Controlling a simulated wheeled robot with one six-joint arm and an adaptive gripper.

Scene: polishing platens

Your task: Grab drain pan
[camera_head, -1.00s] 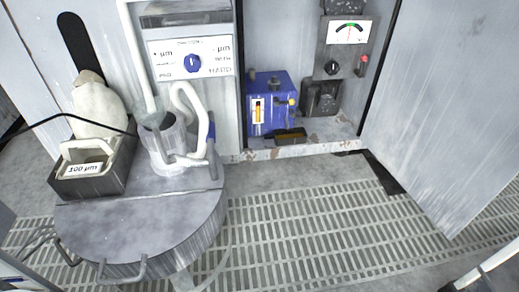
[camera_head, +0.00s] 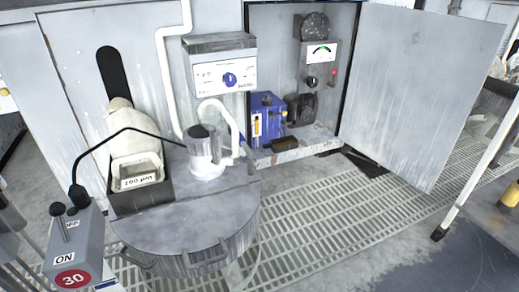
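A small, dark, shallow tray (camera_head: 285,145), which looks like the drain pan, sits on the floor of the open cabinet (camera_head: 318,142). It lies at the front right foot of a blue pump-like unit (camera_head: 268,112). It is small in the picture, so its contents and any handle cannot be made out. My gripper is not in view.
The cabinet door (camera_head: 410,95) stands open to the right. A round grey platen table (camera_head: 185,225) with a labelled bin (camera_head: 140,183) and a clear canister (camera_head: 205,158) stands front left. A control box (camera_head: 75,250) is at lower left. Grating (camera_head: 340,215) before the cabinet is clear.

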